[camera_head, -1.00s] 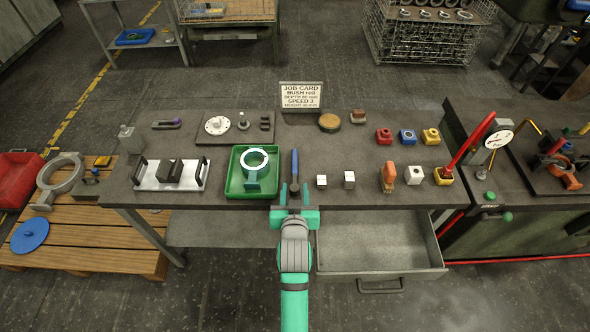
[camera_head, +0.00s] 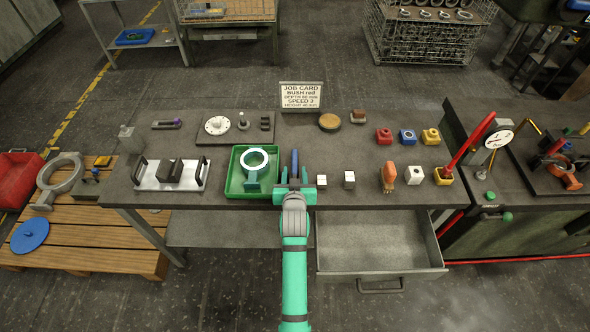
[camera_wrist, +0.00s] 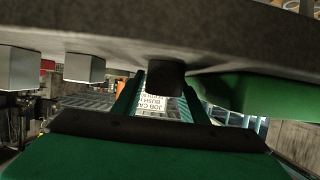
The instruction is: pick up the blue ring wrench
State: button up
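The blue ring wrench (camera_head: 294,158) lies on the bench, its blue length pointing away from me, right of the green tray (camera_head: 233,190). My gripper (camera_head: 294,175) is at the bench's front edge, its fingers apart on either side of the wrench's near end, which it partly hides. The wrist view is upside down. There a dark blunt end (camera_wrist: 165,78), seemingly the wrench's, shows between my teal fingers, with no visible grip on it. Contact cannot be told.
Two pale blocks (camera_head: 322,181) (camera_head: 349,180) stand close on the right. The green tray holds a pale ring-shaped casting (camera_head: 254,170). An open drawer (camera_head: 375,245) juts out below the bench. The job card (camera_head: 301,96) stands at the back. The bench beyond the wrench is clear.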

jog(key=shift+c, duration=0.6)
grip_shut()
jog(key=shift+r, duration=0.1)
